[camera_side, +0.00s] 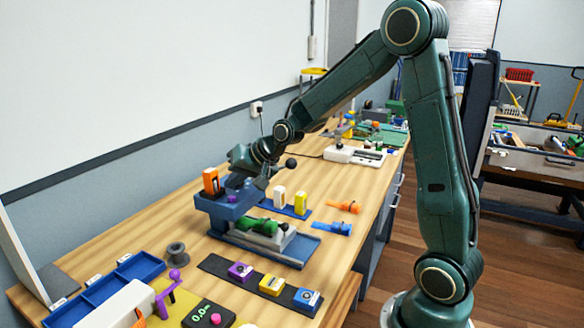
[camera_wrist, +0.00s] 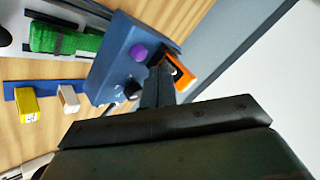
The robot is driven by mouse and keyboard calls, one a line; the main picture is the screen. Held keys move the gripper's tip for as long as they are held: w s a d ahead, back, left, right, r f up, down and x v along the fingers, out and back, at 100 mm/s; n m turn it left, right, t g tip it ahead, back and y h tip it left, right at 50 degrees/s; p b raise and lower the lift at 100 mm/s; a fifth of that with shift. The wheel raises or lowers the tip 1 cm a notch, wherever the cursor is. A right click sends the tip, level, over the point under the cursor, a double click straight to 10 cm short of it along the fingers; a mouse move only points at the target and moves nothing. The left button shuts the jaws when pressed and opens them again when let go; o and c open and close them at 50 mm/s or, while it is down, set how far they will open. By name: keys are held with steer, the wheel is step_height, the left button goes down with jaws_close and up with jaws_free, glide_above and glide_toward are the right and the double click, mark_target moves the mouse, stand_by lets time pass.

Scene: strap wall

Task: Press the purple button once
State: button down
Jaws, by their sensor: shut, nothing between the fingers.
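The purple button (camera_wrist: 138,52) is a round knob on top of a blue box (camera_wrist: 112,60). A dark round knob (camera_wrist: 132,90) sits beside it. In the side view the purple button (camera_side: 232,198) shows small on the blue box (camera_side: 222,212), below my wrist. My gripper (camera_wrist: 160,68) is shut and empty. In the wrist view its fingers overlap the box between the purple button and an orange block (camera_wrist: 182,76). In the side view my gripper (camera_side: 234,184) is over the box; the gap to the button is hard to judge.
The orange block (camera_side: 211,181) stands on the back left of the blue box. White (camera_side: 279,197) and yellow (camera_side: 300,203) blocks stand to the right. A green part (camera_side: 258,226) lies in front. A black strip holds a purple block (camera_side: 240,271) and others.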

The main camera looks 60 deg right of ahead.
steer(key=shift+r, duration=2.2)
steer(key=s+a+r+n+g, duration=0.1)
steer(key=s+a+r+n, duration=0.15)
steer(key=s, duration=0.45)
steer(key=s+a+r+n+g, duration=0.1)
steer(key=s+a+r+n, duration=0.2)
steer(key=s, duration=0.5)
steer(key=s+a+f+n, duration=0.1)
steer(key=s, duration=0.7)
steer(key=s+a+n+g+h, duration=0.1)
steer(key=s+a, duration=0.1)
steer(key=s, duration=0.5)
steer(key=shift+s+f+g, duration=0.3)
steer(key=shift+s+f, duration=0.05)
steer(key=shift+f, duration=0.05)
